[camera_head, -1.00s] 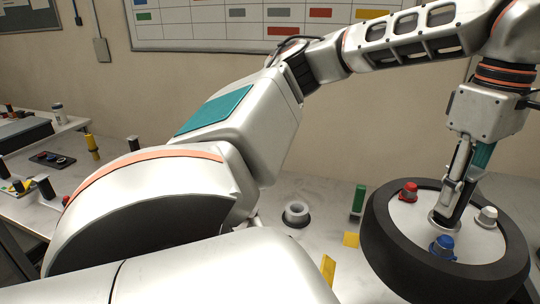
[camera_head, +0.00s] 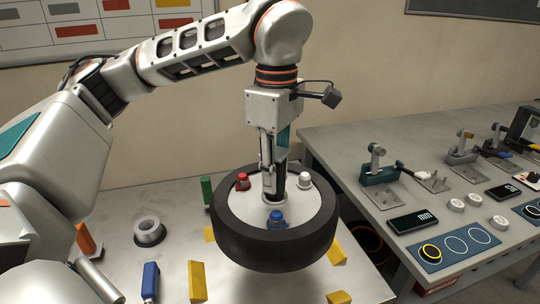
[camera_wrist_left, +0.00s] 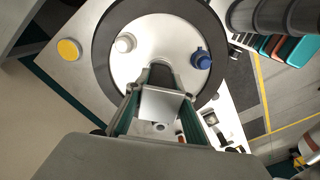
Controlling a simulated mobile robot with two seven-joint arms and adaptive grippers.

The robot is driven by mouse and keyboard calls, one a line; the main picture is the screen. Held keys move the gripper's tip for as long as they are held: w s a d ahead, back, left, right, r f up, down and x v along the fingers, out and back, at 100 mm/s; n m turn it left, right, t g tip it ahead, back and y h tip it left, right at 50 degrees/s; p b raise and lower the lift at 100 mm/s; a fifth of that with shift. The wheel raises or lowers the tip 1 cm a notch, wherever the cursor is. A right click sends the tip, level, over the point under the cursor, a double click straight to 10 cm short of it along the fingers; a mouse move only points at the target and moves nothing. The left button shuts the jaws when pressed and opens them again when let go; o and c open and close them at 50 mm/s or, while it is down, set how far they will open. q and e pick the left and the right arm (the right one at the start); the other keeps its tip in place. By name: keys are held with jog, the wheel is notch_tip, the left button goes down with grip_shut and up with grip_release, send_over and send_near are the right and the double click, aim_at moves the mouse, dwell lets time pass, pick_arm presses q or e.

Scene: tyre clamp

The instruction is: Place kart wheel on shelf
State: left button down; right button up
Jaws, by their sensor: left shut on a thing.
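The kart wheel (camera_head: 270,252) has a black tyre and a pale disc with red, white and blue knobs on it. It lies roughly flat at the middle of the head view, over the left worktable (camera_head: 120,240). My left gripper (camera_head: 273,194) points down, shut on the hub at the disc's centre. The wheel (camera_wrist_left: 104,62) also fills the upper middle of the left wrist view, with the gripper (camera_wrist_left: 160,112) over its hub. The gap between wheel and tabletop is hard to judge. My right gripper is out of view. No shelf is clearly visible.
Yellow blocks (camera_head: 197,282), a green block (camera_head: 206,190), a grey ring (camera_head: 149,231) and a blue piece (camera_head: 150,281) surround the wheel. A second bench (camera_head: 350,150) stands to the right, carrying clamps and panels. An orange-rimmed dark round thing (camera_head: 372,240) shows below it.

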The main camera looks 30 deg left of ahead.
pick_arm(q)
notch_tip(320, 180, down, 15)
jog(key=shift+r, duration=0.1)
dwell(0.6)
jog(key=c, duration=2.1)
grip_release()
jog(key=shift+f, duration=0.3)
jog(key=shift+c, duration=0.2)
jog(key=o, duration=0.4)
jog(key=shift+r, duration=0.1)
